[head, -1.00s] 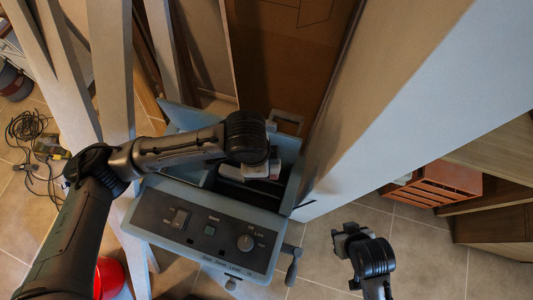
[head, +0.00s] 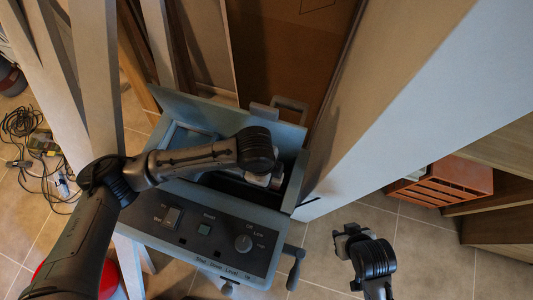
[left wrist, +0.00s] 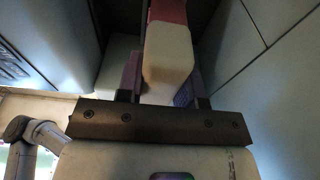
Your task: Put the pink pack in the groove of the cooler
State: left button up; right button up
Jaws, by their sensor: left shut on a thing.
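The cooler (head: 190,232) is a blue-grey box with a dark control panel, a knob and an open top cavity. My left gripper (head: 262,181) points down into the cavity at its right side, and my wrist hides most of its fingers. In the left wrist view, my left gripper (left wrist: 162,88) is shut on the pink pack (left wrist: 168,52), a block with a pink far part and a cream near part. The head view does not show the pack clearly. The groove cannot be made out. My right gripper (head: 346,238) hangs right of the cooler, away from it; its opening is unclear.
A pale wall panel (head: 400,110) stands close to the cooler's right side. Pale beams (head: 98,70) stand to its left. An orange crate (head: 445,182) sits at the right by wooden shelves. Cables (head: 30,150) lie on the tiled floor at far left.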

pick_arm(q)
notch_tip(320, 180, down, 4)
jog(key=shift+r+b, duration=0.15)
jog(key=shift+b, duration=0.2)
jog(key=o, duration=1.1)
jog(key=shift+c, duration=0.2)
jog(key=r, duration=0.3)
jog(key=a+r+p, duration=0.1)
jog(key=r, duration=0.3)
jog(key=r+p, duration=0.1)
jog(key=r, duration=0.2)
jog(key=shift+w+a+r, duration=0.2)
jog(key=shift+w+a, duration=0.05)
jog(key=shift+a+r+p, duration=0.1)
jog(key=shift+r+p, duration=0.25)
jog(key=shift+r, duration=0.4)
